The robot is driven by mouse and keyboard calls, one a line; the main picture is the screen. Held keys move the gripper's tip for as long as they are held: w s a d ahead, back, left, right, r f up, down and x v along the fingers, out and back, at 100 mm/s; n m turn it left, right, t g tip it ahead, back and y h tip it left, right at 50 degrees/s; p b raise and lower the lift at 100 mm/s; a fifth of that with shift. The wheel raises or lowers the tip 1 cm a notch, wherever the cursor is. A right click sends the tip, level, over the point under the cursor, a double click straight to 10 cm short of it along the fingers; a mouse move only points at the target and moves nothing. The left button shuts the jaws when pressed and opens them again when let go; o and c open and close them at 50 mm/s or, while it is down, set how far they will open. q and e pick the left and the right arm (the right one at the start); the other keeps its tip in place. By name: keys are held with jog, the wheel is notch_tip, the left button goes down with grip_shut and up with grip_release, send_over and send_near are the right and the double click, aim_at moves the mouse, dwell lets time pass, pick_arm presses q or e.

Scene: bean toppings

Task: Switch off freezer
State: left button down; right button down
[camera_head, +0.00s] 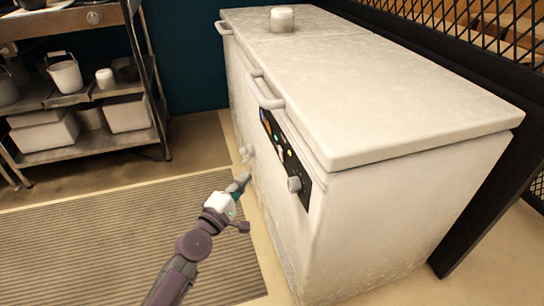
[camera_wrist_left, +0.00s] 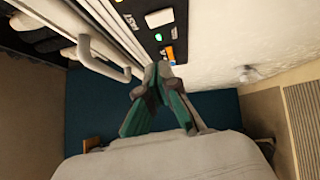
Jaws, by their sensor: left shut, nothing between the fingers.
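The white chest freezer (camera_head: 370,190) stands in the middle and right of the head view, with its lid shut. Its black control panel (camera_head: 284,155) is on the front face, with coloured buttons or lights and a grey knob (camera_head: 294,184) near the lower right end. My left gripper (camera_head: 242,182) is shut and empty, in front of the freezer's face, a little below and left of the panel. In the left wrist view its fingertips (camera_wrist_left: 159,72) appear close to an orange part (camera_wrist_left: 169,53) of the panel; I cannot tell whether they touch. My right gripper is not in view.
A metal shelf rack (camera_head: 85,100) with buckets and bins stands at the left. A striped mat (camera_head: 90,240) lies on the floor before the freezer. A white container (camera_head: 282,19) sits on the lid. Lid handles (camera_head: 264,93) jut from the front. A mesh partition is behind.

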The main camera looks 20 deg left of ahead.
aim_at(281, 154)
pick_arm(q)
jog(key=w+d+r, duration=0.1)
jog(key=w+d, duration=0.3)
jog(key=w, duration=0.6)
jog(key=shift+d, duration=0.4)
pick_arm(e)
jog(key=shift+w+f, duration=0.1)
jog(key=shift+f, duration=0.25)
pick_arm(q)
jog(key=shift+r, duration=0.15)
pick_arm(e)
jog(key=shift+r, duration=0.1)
pick_arm(q)
jog(key=shift+w+d+p, duration=0.15)
jog(key=shift+p, duration=0.65)
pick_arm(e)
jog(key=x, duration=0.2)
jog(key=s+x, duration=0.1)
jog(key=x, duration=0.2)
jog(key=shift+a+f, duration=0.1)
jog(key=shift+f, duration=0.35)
